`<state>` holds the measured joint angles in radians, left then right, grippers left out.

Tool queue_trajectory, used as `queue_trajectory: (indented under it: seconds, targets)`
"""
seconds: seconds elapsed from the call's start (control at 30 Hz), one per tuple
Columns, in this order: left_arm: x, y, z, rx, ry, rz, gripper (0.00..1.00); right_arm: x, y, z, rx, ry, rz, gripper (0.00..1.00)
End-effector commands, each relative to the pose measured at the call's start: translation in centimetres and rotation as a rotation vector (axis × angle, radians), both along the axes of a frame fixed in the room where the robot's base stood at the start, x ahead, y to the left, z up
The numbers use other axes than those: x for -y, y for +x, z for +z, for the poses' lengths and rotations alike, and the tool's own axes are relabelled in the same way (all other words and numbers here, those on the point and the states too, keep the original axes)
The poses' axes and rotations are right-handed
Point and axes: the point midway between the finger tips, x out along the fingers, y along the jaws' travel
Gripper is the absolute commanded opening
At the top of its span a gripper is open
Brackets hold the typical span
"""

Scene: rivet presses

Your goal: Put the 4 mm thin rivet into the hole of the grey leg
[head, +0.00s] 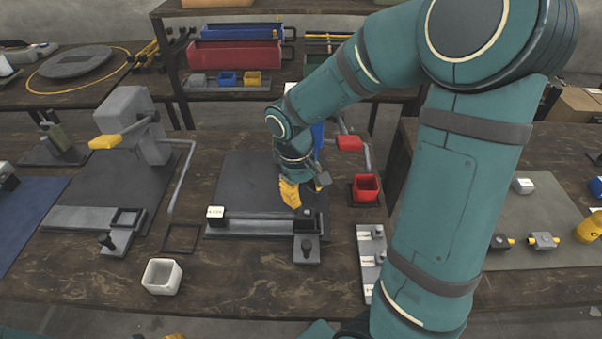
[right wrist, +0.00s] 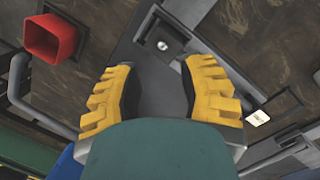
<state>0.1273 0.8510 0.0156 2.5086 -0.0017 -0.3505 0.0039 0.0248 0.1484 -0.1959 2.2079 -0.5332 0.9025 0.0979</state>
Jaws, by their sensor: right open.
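My right gripper (head: 290,195) is above the front right of the middle press's dark mat. In the right wrist view its yellow fingers (right wrist: 155,85) are apart with nothing between them. Below them lies a grey plate; ahead is a small dark block (right wrist: 163,45) with a round metallic top. In the head view a grey bar (head: 255,226) lies along the mat's front edge; I cannot tell whether it is the grey leg. A labelled grey tray (head: 369,245) stands to the right. I cannot make out the thin rivet or the leg's hole. A yellow tip (head: 174,336) at the bottom edge may be my left gripper.
A red bin (head: 366,188) stands right of the mat, also in the right wrist view (right wrist: 48,38). The red-handled press (head: 349,143) is close behind my wrist. A white bin (head: 162,276) is at the front left. A yellow-handled press (head: 135,125) stands left.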

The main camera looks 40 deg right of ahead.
Motion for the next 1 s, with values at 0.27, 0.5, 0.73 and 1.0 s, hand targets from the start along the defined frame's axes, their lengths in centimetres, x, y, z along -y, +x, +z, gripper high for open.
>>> queue_trajectory:
  seconds: [0.27, 0.5, 0.73, 1.0]
  targets:
    - [0.0, 0.0, 0.0, 0.0, 0.0, 0.0, 0.47, -0.3, 0.7, 4.8, 0.005, 0.0, 0.0, 0.4]
    - [0.0, 0.0, 0.0, 0.0, 0.0, 0.0, 0.47, -0.4, 0.8, 6.2, 0.002, 0.0, 0.0, 0.4]
    - [0.0, 0.0, 0.0, 0.0, 0.0, 0.0, 0.47, -0.4, 0.8, 6.2, 0.001, 0.0, 0.0, 0.4]
    - [0.0, 0.0, 0.0, 0.0, 0.0, 0.0, 0.47, -0.4, 0.8, 6.2, 0.001, 0.0, 0.0, 0.4]
